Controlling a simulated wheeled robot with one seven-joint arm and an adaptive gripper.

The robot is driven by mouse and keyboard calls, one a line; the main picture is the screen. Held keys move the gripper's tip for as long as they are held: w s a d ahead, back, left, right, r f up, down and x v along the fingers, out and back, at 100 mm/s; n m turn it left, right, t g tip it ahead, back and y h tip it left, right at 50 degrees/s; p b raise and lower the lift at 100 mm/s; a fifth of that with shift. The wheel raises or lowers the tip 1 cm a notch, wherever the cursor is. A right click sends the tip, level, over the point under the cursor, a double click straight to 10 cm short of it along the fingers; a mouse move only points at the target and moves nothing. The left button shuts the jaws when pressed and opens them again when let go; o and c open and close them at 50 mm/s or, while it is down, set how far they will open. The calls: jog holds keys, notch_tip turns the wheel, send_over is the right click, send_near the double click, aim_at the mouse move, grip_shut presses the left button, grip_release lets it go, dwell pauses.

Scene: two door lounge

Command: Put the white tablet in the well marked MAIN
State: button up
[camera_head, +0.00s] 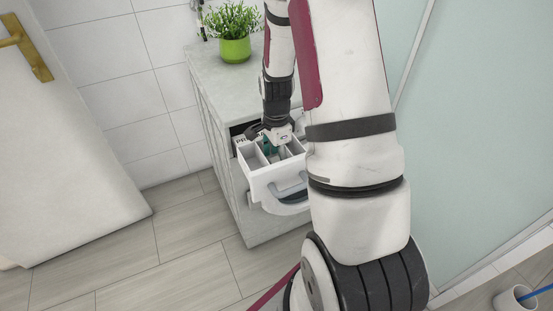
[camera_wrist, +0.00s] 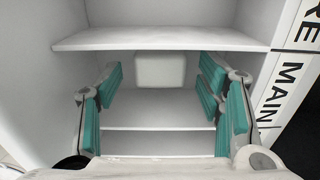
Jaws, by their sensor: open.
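The white tablet (camera_wrist: 160,70) is a small rounded block. In the wrist view it lies inside a white well, against the wall under a cross divider (camera_wrist: 160,38). The word MAIN (camera_wrist: 281,92) is on the rim beside this well. My gripper (camera_wrist: 165,85) is open, its teal finger pads on either side of the well, with the tablet beyond and between them and no visible contact. In the head view my gripper (camera_head: 274,147) is down at the pulled-out white drawer (camera_head: 270,182); the tablet cannot be made out there.
The drawer sticks out of a grey cabinet (camera_head: 215,75), its handle (camera_head: 283,205) at the front. A green potted plant (camera_head: 235,47) stands on top. A white door (camera_head: 60,150) is at left, a pale green panel (camera_head: 480,130) at right. The floor at left is clear.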

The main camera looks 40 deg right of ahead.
jog(key=s+a+r+n+p, duration=0.1)
jog(key=a+r+n, duration=0.15)
jog(key=r, duration=0.75)
jog(key=s+a+r+n+p, duration=0.15)
jog(key=a+r, duration=0.25)
jog(key=r, duration=0.5)
jog(key=s+a+r+n, duration=0.3)
jog(key=s+a+n, duration=0.1)
jog(key=s+n, duration=0.1)
jog(key=s+a+r+n+t, duration=0.1)
jog(key=s+a+r+n, duration=0.2)
jog(key=s+a+n, duration=0.2)
jog(key=s+a+r+n+t+b, duration=0.1)
jog(key=s+a+r+n, duration=0.3)
jog(key=s+n, duration=0.3)
jog(key=s, duration=0.3)
jog(key=shift+a, duration=0.25)
